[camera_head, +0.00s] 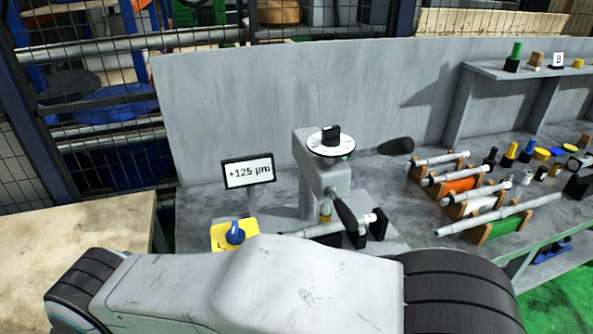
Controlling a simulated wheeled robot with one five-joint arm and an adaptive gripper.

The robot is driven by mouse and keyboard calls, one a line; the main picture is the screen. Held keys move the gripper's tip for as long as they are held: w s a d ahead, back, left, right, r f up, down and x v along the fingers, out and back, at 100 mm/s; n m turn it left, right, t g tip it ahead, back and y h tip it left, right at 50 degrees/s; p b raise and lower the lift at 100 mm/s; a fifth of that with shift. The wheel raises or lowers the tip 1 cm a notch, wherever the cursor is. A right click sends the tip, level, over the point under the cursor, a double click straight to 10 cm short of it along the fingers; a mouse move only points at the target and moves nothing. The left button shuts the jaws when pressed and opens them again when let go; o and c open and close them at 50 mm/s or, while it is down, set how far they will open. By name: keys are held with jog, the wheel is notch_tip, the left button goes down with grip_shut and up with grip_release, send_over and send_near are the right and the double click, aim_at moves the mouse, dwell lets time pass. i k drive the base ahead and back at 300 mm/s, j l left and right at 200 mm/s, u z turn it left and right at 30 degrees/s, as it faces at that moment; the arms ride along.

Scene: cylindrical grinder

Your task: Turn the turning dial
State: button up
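A round white dial (342,148) with a black knob on top sits on the head of the grey grinder (323,180). Its rim has small markings too fine to read. A blue knob (235,233) stands on a yellow plate in front of the display, just beyond my own arm. The pictures do not say which of the two is the turning dial. My gripper is not in view; only a large white and black part of my arm crosses the bottom. Nothing is seen touching either knob.
A display (249,171) reads +125 µm. Shafts on wooden racks (480,232) and small parts fill the bench's right side. A grey panel (260,95) stands behind.

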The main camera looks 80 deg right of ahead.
aim_at(235, 235)
jog(key=z, duration=2.15)
jog(key=j+z, duration=0.1)
jog(key=j, duration=0.4)
jog(key=k+j, duration=0.15)
jog(key=j, duration=0.3)
jog(key=z, duration=0.05)
